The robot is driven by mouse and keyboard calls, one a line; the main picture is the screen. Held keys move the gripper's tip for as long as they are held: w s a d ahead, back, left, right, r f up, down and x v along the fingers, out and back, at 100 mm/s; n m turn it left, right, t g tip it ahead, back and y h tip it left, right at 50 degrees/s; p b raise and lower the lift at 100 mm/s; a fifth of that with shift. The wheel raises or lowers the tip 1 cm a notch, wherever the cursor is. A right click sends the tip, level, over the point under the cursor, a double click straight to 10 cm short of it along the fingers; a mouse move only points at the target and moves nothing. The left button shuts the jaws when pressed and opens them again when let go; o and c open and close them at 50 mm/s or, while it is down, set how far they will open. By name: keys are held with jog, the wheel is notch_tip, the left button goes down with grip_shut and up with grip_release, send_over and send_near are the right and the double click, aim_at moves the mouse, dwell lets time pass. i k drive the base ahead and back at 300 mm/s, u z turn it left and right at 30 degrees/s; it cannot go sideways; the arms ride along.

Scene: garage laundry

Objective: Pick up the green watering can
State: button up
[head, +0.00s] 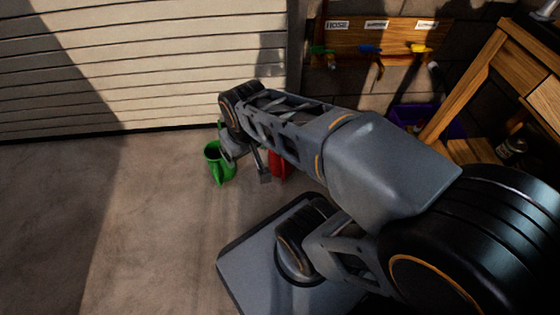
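The green watering can (222,170) stands on the concrete floor near the middle of the head view. My wrist covers part of it from above and from the right. My gripper (262,176) points down just right of the can, and one dark finger shows clearly. The other finger is hard to make out against my wrist, so I cannot tell whether the gripper is open or touches the can.
A red object (280,163) stands right of the can, mostly hidden by my arm. A purple bin (455,129) and a wooden bench (470,82) are at the right. A labelled wooden board (385,32) hangs behind. The floor at left is clear up to the shutter door (140,65).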

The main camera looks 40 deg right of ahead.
aim_at(219, 169)
jog(key=z, duration=0.35)
jog(key=k, duration=0.35)
jog(key=u, duration=1.65)
jog(key=i, duration=1.35)
jog(key=z, duration=0.5)
